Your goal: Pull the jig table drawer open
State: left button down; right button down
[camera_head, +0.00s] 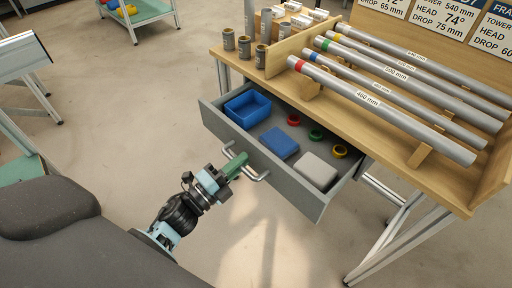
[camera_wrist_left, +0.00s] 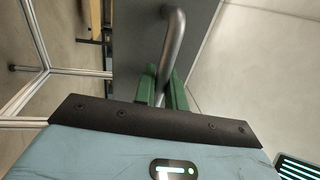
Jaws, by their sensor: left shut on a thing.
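The jig table drawer (camera_head: 268,163) stands open under the wooden jig table (camera_head: 345,103), with its inside showing in the head view. A bent metal bar handle (camera_head: 262,176) is on its grey front. My left gripper (camera_head: 238,163) is at the handle, its green fingers shut on the bar. In the left wrist view the handle (camera_wrist_left: 173,45) runs down between the two green fingers (camera_wrist_left: 162,92), and the drawer front (camera_wrist_left: 142,50) lies behind it. My right gripper is in neither view.
The drawer holds a blue bin (camera_head: 247,108), a blue block (camera_head: 280,144), a grey box (camera_head: 316,171) and red, green and yellow rings. Several labelled tubes (camera_head: 385,108) lie on the table. The floor before the drawer is clear.

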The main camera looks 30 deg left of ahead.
pick_arm(q)
jog(key=v, duration=0.4)
jog(key=shift+s+r, duration=0.1)
jog(key=shift+r, duration=0.3)
jog(key=c, duration=1.5)
grip_release()
jog(key=shift+s+a, duration=0.1)
jog(key=v, duration=0.7)
jog(key=shift+s, duration=0.3)
jog(key=shift+a, duration=0.1)
